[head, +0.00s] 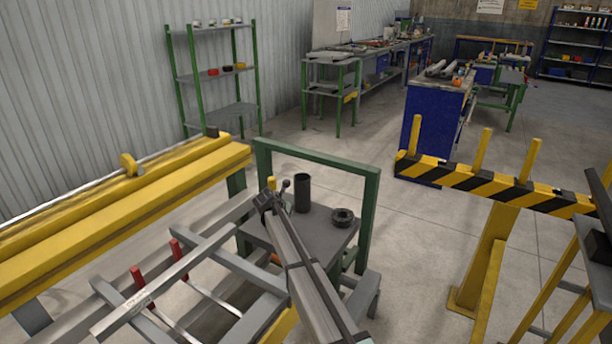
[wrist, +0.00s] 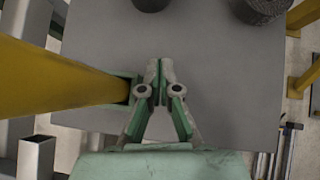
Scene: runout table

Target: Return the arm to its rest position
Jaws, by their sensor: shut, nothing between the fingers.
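In the wrist view my gripper (wrist: 160,65) has its pale green fingers drawn together, with nothing between the tips. It is over a grey tabletop (wrist: 225,75), apart from the dark objects at the top edge. The height above the top cannot be told. I cannot make out the gripper clearly in the head view. There the small grey table (head: 318,232) carries an upright black cylinder (head: 302,193) and a dark ring-shaped part (head: 343,217).
A yellow beam (wrist: 55,78) lies close left of the fingers. A green frame (head: 325,167) stands behind the small table. A yellow machine bed (head: 130,205) is at left, a striped barrier (head: 490,184) at right. Open floor (head: 400,255) lies between.

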